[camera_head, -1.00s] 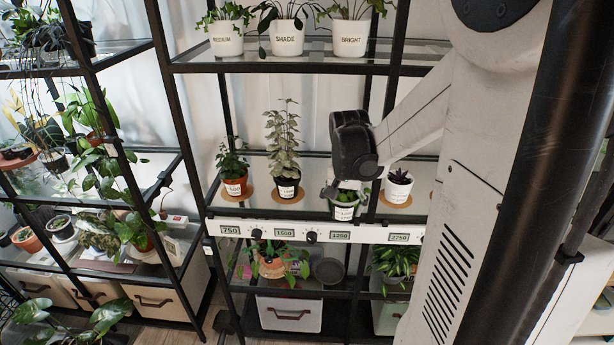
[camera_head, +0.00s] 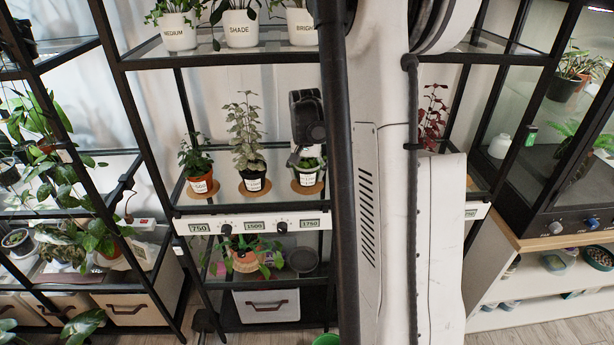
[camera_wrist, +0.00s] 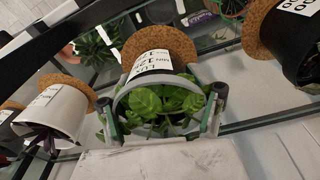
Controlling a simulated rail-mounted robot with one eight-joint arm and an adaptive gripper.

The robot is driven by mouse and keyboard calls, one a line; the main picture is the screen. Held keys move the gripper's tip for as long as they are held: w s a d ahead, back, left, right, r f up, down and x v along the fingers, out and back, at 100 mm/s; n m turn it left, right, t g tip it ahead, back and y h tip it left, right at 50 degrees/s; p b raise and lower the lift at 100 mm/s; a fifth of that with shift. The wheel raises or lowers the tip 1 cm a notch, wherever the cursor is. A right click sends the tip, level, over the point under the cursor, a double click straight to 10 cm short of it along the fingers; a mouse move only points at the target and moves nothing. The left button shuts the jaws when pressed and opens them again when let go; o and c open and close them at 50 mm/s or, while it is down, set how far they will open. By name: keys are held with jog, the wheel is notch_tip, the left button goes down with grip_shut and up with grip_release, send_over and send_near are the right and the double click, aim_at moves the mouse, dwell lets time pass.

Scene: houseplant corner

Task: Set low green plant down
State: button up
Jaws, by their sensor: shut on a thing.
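The low green plant (camera_head: 309,164), in a small pale pot with a white label, is at the front shelf's cork coaster (camera_head: 307,187), right of a taller pale plant. The wrist view shows its leaves (camera_wrist: 165,103) facing the camera and another cork coaster view (camera_wrist: 157,45) at the pot's base. The pot looks upright and over the coaster; I cannot tell whether it bears fully on it. My gripper (camera_head: 308,158) comes from above and behind my arm's edge. In the wrist view my gripper (camera_wrist: 163,112) has a finger on each side of the pot's rim, shut on it.
A black pot with a pale tall plant (camera_head: 248,130) stands close left, and an orange pot (camera_head: 201,185) farther left. In the wrist view a white pot with a purple plant (camera_wrist: 52,112) stands on the other side. An upper shelf (camera_head: 235,55) holds labelled white pots.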

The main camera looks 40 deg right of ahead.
aim_at(307, 166)
jog(key=shift+f, duration=0.45)
jog(key=shift+f, duration=0.15)
jog(key=o, duration=1.5)
jog(key=shift+c, duration=0.2)
jog(key=shift+s+a+r, duration=0.15)
jog(key=shift+a+r, duration=0.05)
jog(key=shift+r, duration=1.75)
jog(key=shift+s+a+r, duration=0.1)
jog(key=shift+a+r, duration=0.05)
jog(key=shift+r, duration=1.8)
